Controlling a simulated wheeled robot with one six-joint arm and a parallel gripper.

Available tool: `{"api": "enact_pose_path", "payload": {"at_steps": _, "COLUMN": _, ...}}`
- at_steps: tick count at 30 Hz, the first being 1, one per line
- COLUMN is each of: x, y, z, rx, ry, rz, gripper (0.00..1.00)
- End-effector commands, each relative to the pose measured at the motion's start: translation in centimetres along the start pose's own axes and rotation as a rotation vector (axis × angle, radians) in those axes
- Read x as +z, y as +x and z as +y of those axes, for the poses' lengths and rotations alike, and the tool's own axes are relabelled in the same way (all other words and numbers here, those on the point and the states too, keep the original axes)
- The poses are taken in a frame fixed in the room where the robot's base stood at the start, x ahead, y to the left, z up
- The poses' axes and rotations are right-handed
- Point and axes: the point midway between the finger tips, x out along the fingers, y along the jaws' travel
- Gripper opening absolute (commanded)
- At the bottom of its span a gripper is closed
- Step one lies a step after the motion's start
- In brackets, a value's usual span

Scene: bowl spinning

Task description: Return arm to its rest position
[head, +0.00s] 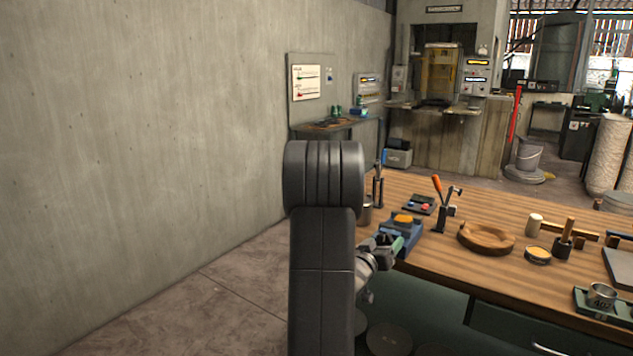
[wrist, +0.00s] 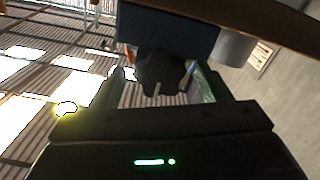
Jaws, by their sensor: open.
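My arm rises dark and upright in the middle of the head view, folded at a thick black joint. My gripper (head: 390,244) shows partly behind it, beside the left end of the wooden workbench (head: 460,262). In the wrist view my gripper (wrist: 163,88) has its two fingers apart, with greenish inner faces. I see nothing clearly held. A dark shape shows between and beyond the fingers, and I cannot tell what it is.
Near my gripper stand a blue block with an orange top (head: 404,226) and a tool stand (head: 442,208). A wooden bowl (head: 486,237), small pots and a metal cup (head: 602,294) sit further right. The concrete wall (head: 150,130) and open floor (head: 215,305) lie left.

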Motion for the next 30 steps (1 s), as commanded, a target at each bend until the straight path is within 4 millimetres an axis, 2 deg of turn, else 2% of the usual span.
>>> {"api": "enact_pose_path", "payload": {"at_steps": 14, "x": -0.1, "y": -0.7, "z": -0.1, "rx": -0.001, "ry": 0.001, "rz": 0.0, "gripper": 0.7}}
{"api": "enact_pose_path", "payload": {"at_steps": 20, "x": 0.0, "y": -3.6, "z": -0.1, "rx": -0.003, "ry": 0.0, "rz": 0.0, "gripper": 0.7}}
{"api": "enact_pose_path", "payload": {"at_steps": 30, "x": 0.0, "y": -10.4, "z": -0.2, "rx": -0.005, "ry": 0.0, "rz": -0.001, "gripper": 0.7}}
